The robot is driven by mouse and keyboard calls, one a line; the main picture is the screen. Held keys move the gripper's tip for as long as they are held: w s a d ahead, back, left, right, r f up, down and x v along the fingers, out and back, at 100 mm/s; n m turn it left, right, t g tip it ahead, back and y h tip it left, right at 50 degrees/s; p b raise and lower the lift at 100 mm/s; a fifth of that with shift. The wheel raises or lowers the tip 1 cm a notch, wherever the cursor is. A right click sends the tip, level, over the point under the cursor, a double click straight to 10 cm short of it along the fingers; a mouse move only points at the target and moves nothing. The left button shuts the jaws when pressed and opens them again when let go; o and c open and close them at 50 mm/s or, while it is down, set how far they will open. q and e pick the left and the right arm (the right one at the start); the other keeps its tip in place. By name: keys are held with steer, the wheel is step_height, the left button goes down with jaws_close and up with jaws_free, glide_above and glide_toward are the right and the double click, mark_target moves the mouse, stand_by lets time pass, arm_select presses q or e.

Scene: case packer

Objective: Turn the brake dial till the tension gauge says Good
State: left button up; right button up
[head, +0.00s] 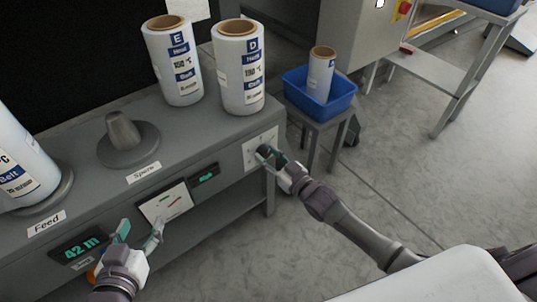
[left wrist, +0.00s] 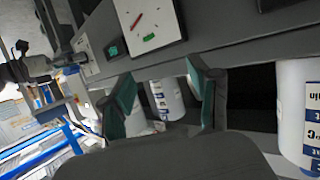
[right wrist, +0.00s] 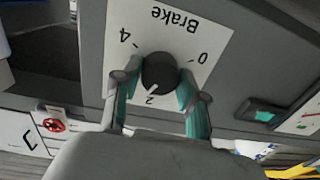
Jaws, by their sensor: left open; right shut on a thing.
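The black brake dial (right wrist: 158,70) sits on a white plate (right wrist: 205,45) marked Brake, with 0, 2 and 4. Its white pointer line is near the 2. My right gripper (right wrist: 160,92) is shut on the dial, one finger on each side; the head view shows it there too (head: 272,157). The tension gauge (head: 167,203) is a white panel on the bench front with a green mark and a red mark; its reading is too small to tell. My left gripper (head: 139,236) is open and empty in front of the gauge, which also shows in the left wrist view (left wrist: 150,22).
A small display with a green sign (head: 204,178) sits between gauge and dial. A 42 m display (head: 80,249) is at lower left. Film rolls D (head: 240,75) and E (head: 172,65) stand on the bench top. A blue bin (head: 338,101) stands on a stool beyond.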

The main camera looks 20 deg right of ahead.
steer(key=n+p, duration=0.2)
steer(key=n, duration=0.2)
steer(key=shift+r, duration=0.1)
arm_select(q)
steer(key=s+a+f+g+y, duration=0.2)
steer(key=s+a+f+g, duration=0.1)
steer(key=s+f+g, duration=0.4)
steer(key=shift+s+a+f, duration=0.4)
steer(key=shift+s, duration=0.85)
arm_select(e)
steer(key=o, duration=1.1)
steer(key=shift+o, duration=0.2)
steer(key=shift+s, duration=0.15)
steer(key=v, duration=1.1)
steer(key=shift+s+d, duration=0.2)
steer(key=shift+s, duration=0.15)
